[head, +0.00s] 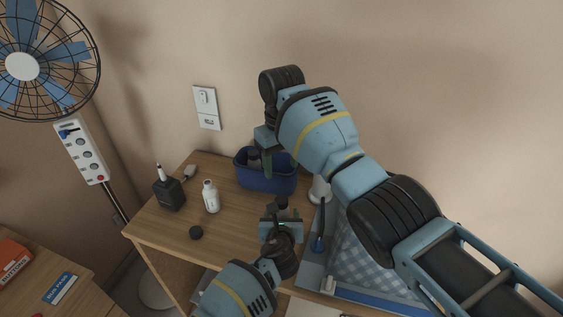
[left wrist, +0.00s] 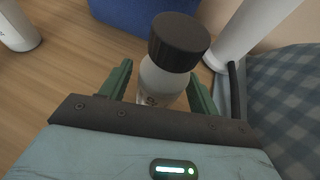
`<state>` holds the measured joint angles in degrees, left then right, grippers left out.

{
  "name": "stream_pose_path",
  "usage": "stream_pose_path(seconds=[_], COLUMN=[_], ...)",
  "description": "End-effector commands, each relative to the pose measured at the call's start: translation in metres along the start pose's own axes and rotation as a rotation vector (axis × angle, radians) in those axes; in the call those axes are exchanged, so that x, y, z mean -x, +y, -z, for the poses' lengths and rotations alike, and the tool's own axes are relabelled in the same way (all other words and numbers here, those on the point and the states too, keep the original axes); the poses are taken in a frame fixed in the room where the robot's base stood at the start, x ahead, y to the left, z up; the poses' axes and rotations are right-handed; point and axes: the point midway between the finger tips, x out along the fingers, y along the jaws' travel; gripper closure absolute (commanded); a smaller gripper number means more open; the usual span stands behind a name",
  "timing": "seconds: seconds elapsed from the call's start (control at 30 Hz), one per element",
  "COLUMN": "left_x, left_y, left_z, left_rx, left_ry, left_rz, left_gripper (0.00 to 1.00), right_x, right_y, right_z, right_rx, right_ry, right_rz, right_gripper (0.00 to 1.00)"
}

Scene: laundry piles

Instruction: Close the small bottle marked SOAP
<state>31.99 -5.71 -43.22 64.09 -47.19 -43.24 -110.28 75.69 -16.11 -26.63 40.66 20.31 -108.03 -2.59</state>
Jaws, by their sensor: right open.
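A small white bottle (head: 210,197) stands upright on the wooden table with no cap seen on it; its label is too small to read. It shows partly in the left wrist view (left wrist: 16,28). A black cap (head: 196,233) lies on the table in front of it. Another bottle (left wrist: 163,82), pale with a black cap on top (left wrist: 179,41), stands between the fingers of my left gripper (left wrist: 160,88). A gap shows beside its left side; its lettering is mostly hidden. My right gripper (head: 264,156) is open at the blue bin (head: 262,180).
A dark square bottle (head: 168,194) with a white top stands left of the white bottle. A white cylinder (head: 320,188) and checkered cloth (head: 365,262) are at the right. Bare tabletop (head: 232,232) lies between the loose cap and my left gripper.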

Motion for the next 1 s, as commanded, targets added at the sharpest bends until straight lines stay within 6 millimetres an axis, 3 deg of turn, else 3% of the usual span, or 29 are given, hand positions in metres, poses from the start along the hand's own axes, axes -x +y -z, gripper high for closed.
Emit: stream_pose_path(seconds=[0.47, 1.0], left_x=[0.007, 0.068], left_y=[0.0, 0.0], left_z=[0.0, 0.0], left_rx=[0.001, 0.0], left_ry=[-0.002, -0.001], left_rz=[0.001, 0.001], left_gripper=[0.35, 0.35], right_x=[-0.003, -0.005], right_y=[0.0, 0.0], right_z=[0.0, 0.0], right_rx=[0.0, 0.0], right_ry=[-0.003, -0.005], right_rz=[0.002, 0.004], right_gripper=[0.44, 0.44])
